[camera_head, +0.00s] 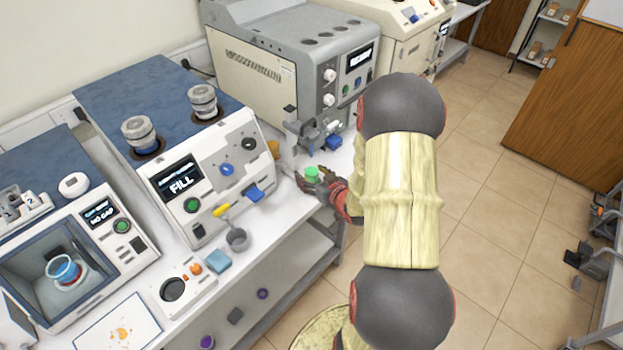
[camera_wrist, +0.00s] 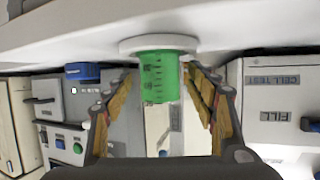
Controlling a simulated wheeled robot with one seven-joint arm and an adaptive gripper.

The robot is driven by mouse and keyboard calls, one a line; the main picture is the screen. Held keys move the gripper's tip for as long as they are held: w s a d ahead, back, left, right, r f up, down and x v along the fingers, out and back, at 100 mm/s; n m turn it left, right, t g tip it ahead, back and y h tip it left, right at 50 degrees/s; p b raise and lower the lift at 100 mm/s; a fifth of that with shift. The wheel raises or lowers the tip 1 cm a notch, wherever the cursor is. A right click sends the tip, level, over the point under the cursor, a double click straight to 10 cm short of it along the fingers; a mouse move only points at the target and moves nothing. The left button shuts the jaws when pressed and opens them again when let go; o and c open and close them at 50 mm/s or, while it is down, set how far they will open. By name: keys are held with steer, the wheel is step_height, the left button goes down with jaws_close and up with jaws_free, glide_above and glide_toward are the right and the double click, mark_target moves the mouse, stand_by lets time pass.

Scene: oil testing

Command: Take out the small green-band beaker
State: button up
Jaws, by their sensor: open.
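The small green-band beaker (camera_head: 312,173) stands at the front edge of the bench, in front of the grey machine. In the wrist view the beaker (camera_wrist: 158,78) shows upside down, a green cylinder with dark graduation marks and a pale disc at its base. My gripper (camera_head: 317,183) is at the beaker. In the wrist view its open fingers (camera_wrist: 160,84) lie on both sides of the beaker, with gaps visible between it and the pads. The beaker's far side is hidden.
The FILL machine (camera_head: 222,170) stands to the left and the grey READY machine (camera_head: 305,60) behind. A grey cup (camera_head: 237,239) and a light-blue block (camera_head: 219,260) sit on the bench to the left.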

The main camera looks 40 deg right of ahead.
steer(key=shift+r, duration=0.1)
steer(key=c, duration=1.3)
